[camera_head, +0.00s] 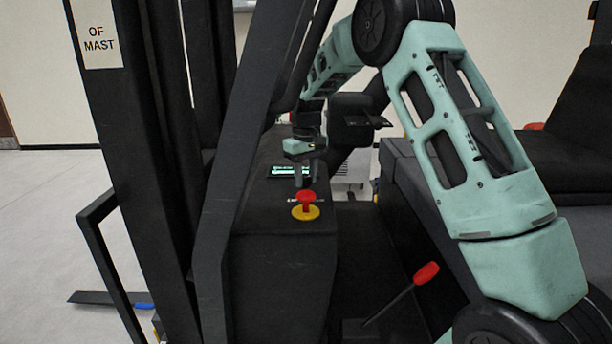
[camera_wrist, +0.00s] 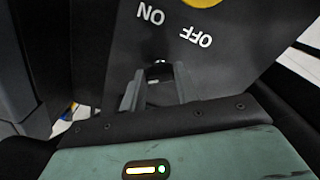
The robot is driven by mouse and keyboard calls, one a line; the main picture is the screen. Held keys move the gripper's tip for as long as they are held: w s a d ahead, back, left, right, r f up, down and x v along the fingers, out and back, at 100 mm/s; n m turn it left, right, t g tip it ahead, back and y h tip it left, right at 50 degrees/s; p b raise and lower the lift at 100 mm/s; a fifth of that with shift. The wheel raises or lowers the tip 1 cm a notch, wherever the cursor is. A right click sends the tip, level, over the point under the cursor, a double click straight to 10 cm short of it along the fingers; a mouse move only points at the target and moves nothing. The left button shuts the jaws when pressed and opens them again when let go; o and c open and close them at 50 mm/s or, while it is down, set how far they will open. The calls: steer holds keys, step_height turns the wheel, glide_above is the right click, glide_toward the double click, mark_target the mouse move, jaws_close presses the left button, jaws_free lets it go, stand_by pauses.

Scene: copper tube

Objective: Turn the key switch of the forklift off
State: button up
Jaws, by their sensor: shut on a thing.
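My gripper (camera_head: 306,182) points down at the forklift's black console (camera_head: 285,240), just behind the red button. In the wrist view its two dark fingers (camera_wrist: 159,78) are closed around the small key switch (camera_wrist: 159,63), of which only a bright metallic bit shows between the fingertips. The ON label (camera_wrist: 151,14) and the OFF label (camera_wrist: 196,37) are printed on the panel beyond the fingers and appear upside down. The exact angle of the key cannot be told; in the head view the fingers hide it.
A red mushroom button (camera_head: 306,197) on a yellow disc (camera_head: 305,212) stands close in front of my gripper. A lit display (camera_head: 290,171) is beside it. The black mast post (camera_head: 135,130) rises at left. A red-handled lever (camera_head: 426,273) and the seat (camera_head: 570,150) are at right.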

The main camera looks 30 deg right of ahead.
mark_target(306, 177)
steer(key=n, duration=0.5)
steer(key=shift+r, duration=0.1)
steer(key=n+p, duration=0.1)
steer(key=n, duration=0.4)
steer(key=shift+w+n, duration=0.1)
steer(key=shift+n, duration=0.2)
stand_by(0.3)
steer(key=o, duration=1)
steer(key=shift+r+b, duration=1.85)
steer(key=shift+r, duration=6.8)
